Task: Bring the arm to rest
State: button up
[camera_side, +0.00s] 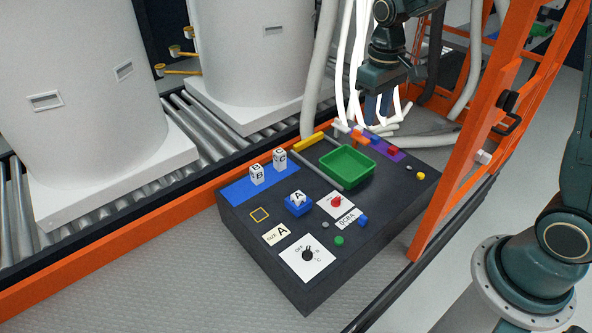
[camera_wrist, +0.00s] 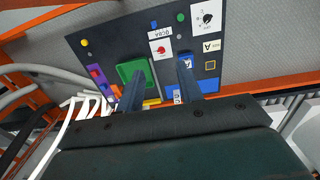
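My gripper (camera_side: 378,106) hangs above the back right end of a dark control box (camera_side: 378,220), beyond the green tray (camera_side: 330,163). In the wrist view my gripper (camera_wrist: 161,66) shows its two fingers well apart with nothing between them. One finger overlaps the green tray (camera_wrist: 122,70) and the other overlaps the blue area in that picture. The fingers look clear of the box, but the exact height is hard to tell. In the side view my arm reaches down from the top edge.
White lettered blocks (camera_side: 257,174) stand on a blue strip (camera_side: 235,190). An A block (camera_side: 298,198) sits on a blue holder. A red button (camera_side: 336,201) and a rotary knob (camera_side: 308,254) are on the box. Pale hoses (camera_side: 345,60) and an orange frame (camera_side: 470,130) stand close to my gripper.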

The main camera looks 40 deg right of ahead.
jog(key=s+a+r+t, duration=0.2)
jog(key=s+r, duration=0.3)
jog(key=s, duration=0.5)
jog(key=s+a+r+t, duration=0.2)
jog(key=s+r, duration=0.3)
jog(key=s, duration=0.6)
jog(key=shift+t, duration=0.9)
dwell(0.7)
